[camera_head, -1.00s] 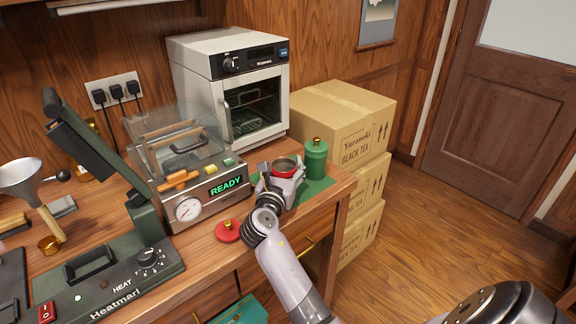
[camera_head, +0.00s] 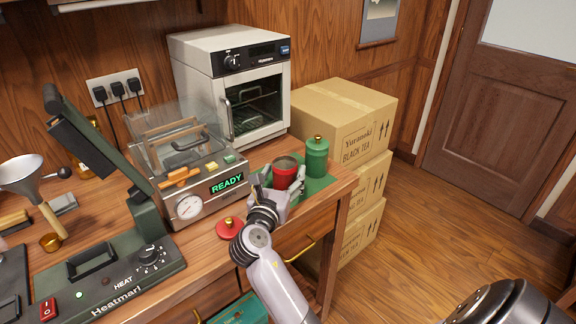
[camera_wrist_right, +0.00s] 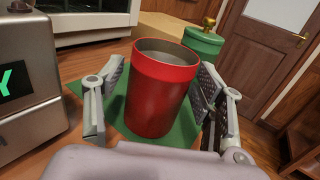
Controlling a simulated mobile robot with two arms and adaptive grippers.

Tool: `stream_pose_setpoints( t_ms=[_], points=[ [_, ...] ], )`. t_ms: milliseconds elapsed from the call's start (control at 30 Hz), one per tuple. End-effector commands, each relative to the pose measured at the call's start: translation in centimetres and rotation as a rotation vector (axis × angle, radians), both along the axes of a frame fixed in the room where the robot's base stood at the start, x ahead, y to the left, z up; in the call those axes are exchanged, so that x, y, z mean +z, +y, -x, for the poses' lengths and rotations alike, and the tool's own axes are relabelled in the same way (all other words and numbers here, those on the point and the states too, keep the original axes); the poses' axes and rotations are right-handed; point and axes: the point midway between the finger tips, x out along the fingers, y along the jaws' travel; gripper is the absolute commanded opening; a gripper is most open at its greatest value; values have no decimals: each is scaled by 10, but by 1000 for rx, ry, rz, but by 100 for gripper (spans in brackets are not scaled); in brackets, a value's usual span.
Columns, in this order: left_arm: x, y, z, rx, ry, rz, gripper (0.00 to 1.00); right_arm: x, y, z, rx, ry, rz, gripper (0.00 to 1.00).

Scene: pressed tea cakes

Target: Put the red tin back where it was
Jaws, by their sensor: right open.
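The red tin (camera_head: 285,173) stands upright and lidless on a green mat (camera_head: 317,186) near the table's right end. In the right wrist view the red tin (camera_wrist_right: 160,92) is between the two fingers, with a gap on each side. My right gripper (camera_head: 275,190) is open around it, on the near side. It also shows in the right wrist view (camera_wrist_right: 155,108). The red lid with a brass knob (camera_head: 229,228) lies on the wood to the left of the gripper. A green tin (camera_head: 316,158) with its lid on stands on the mat behind the red one. My left gripper is not in view.
The sealing machine with the READY display (camera_head: 200,190) stands close left of my right gripper. A white oven (camera_head: 232,85) is behind. Stacked cardboard boxes (camera_head: 350,125) stand beyond the table's right edge. A Heatmari heat sealer (camera_head: 110,275) is at the front left.

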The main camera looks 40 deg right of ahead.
Motion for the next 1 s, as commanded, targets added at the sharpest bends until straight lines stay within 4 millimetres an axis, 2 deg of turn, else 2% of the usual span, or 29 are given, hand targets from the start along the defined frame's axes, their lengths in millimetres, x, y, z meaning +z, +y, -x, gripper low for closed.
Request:
stream_pose_setpoints(
  t_ms=[100,333,1000],
  points=[
    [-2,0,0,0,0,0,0,-1,21,17,2,0,-2,63],
    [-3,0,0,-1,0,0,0,-1,46,37,1,0,-1,63],
    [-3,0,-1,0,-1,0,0,0,51,41,-1,-1,0,63]
  ],
)
